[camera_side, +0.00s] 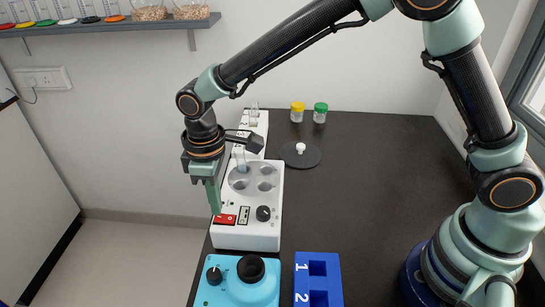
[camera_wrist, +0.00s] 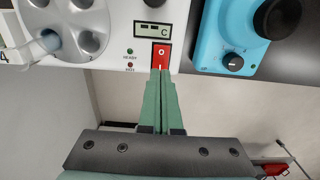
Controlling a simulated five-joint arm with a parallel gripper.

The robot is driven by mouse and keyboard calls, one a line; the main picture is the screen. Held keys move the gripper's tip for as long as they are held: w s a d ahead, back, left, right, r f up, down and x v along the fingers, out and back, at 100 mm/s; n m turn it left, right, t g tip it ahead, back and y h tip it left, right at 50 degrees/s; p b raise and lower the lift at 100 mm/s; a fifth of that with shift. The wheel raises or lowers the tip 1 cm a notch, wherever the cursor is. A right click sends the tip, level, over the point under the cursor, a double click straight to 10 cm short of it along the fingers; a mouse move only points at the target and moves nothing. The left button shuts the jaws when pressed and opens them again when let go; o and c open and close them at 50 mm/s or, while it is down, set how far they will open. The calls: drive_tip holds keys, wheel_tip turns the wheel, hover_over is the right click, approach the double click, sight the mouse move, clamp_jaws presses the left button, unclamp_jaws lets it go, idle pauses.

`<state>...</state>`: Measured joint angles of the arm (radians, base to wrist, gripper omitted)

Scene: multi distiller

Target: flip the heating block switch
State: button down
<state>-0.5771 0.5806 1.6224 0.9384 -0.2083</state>
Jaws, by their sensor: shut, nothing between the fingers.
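The heating block (camera_side: 262,236) is a white unit with round wells on top, standing near the left edge of the dark table. Its red rocker switch (camera_side: 226,219) is on the sloped front panel, next to a small display and a black knob. The switch also shows in the wrist view (camera_wrist: 161,54), with a white mark on it. My gripper (camera_side: 217,212) points down with its green fingers shut and empty. In the wrist view the fingertips (camera_wrist: 160,73) are at the lower end of the switch, overlapping it. I cannot tell whether they touch it.
A blue device with black knobs (camera_side: 238,286) stands just in front of the heating block. A blue numbered rack (camera_side: 318,280) is to its right. Two capped jars, yellow (camera_side: 297,112) and green (camera_side: 320,113), stand at the back. The table's middle is clear.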

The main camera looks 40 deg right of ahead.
drive_tip(key=shift+f, duration=0.95)
idle(0.4)
drive_tip(key=shift+r, duration=3.6)
